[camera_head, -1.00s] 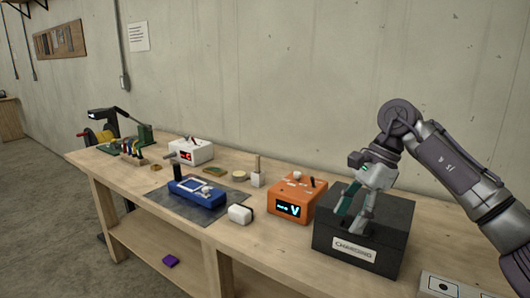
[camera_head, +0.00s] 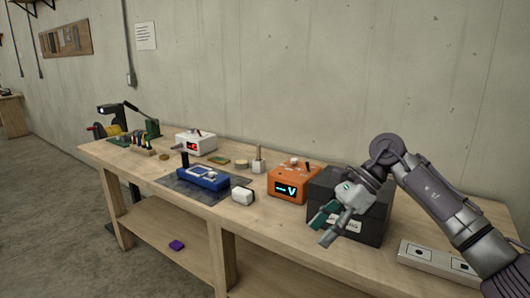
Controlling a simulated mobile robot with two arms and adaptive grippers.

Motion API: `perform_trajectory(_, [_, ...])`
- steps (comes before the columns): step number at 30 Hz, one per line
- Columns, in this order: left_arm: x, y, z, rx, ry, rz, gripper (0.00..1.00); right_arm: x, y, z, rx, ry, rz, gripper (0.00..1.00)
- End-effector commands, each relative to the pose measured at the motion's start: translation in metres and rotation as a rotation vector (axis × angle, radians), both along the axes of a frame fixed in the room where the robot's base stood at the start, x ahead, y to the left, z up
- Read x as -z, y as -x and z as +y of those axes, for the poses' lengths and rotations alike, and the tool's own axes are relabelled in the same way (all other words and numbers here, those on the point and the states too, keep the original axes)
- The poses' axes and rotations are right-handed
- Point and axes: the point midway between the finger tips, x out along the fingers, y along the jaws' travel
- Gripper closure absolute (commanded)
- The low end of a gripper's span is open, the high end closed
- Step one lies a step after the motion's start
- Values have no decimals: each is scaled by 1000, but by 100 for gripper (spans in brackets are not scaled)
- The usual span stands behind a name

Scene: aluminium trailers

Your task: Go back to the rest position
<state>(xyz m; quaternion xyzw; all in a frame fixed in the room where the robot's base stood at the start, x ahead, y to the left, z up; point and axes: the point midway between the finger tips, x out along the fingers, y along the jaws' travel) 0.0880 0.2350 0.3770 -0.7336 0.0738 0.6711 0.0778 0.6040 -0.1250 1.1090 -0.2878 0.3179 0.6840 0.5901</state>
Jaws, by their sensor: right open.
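My right gripper (camera_head: 328,229) hangs in front of the dark grey box (camera_head: 372,222) on the workbench. Its arm comes in from the right. The fingers are apart, with nothing seen between them. The gripper and forearm cover part of the box and most of its label. My left gripper is not in view.
The wooden workbench (camera_head: 262,222) runs along a concrete wall. On it stand an orange meter (camera_head: 291,186), a white block (camera_head: 243,195), a blue device (camera_head: 203,179) on a dark mat, a white unit (camera_head: 195,143) and a socket strip (camera_head: 432,256). A purple item (camera_head: 177,245) lies on the lower shelf.

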Motion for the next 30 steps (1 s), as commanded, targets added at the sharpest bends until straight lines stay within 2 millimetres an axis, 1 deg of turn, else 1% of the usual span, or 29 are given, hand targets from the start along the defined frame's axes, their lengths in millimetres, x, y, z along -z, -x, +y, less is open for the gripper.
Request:
perform_trajectory(1, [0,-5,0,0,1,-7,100,12,-1,10,29,-55,39,43])
perform_trajectory(3, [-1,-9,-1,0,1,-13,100,24,-4,24,80,-144,97,43])
perform_trajectory(8, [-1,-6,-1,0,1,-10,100,58,-16,55,256,-379,283,43])
perform_trajectory(11, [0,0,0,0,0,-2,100,90,-28,70,428,-560,462,43])
perform_trajectory(13, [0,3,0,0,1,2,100,123,-39,74,606,-710,639,43])
perform_trajectory(14, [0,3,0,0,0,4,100,141,-45,72,700,-777,725,43])
perform_trajectory(15, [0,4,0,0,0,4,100,171,-52,68,836,-866,850,43])
perform_trajectory(17, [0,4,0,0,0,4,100,213,-59,55,1028,-975,1014,43])
perform_trajectory(18, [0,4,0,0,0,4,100,240,-60,45,1143,-1029,1107,43])
perform_trajectory(19, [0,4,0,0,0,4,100,261,-58,38,1223,-1063,1172,43])
perform_trajectory(20, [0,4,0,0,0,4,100,282,-56,31,1303,-1094,1233,43])
perform_trajectory(21, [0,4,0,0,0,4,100,310,-51,20,1404,-1131,1307,43])
perform_trajectory(23, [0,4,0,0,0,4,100,351,-40,6,1554,-1174,1411,43])
perform_trajectory(24, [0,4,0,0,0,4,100,379,-29,-4,1652,-1200,1475,43])
perform_trajectory(26, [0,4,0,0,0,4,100,418,-11,-19,1798,-1231,1564,43])
perform_trajectory(27, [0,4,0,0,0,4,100,444,4,-27,1891,-1248,1617,43])
perform_trajectory(29, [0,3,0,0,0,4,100,481,28,-41,2035,-1267,1690,43])
perform_trajectory(30, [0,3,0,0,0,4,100,504,47,-48,2127,-1278,1736,43])
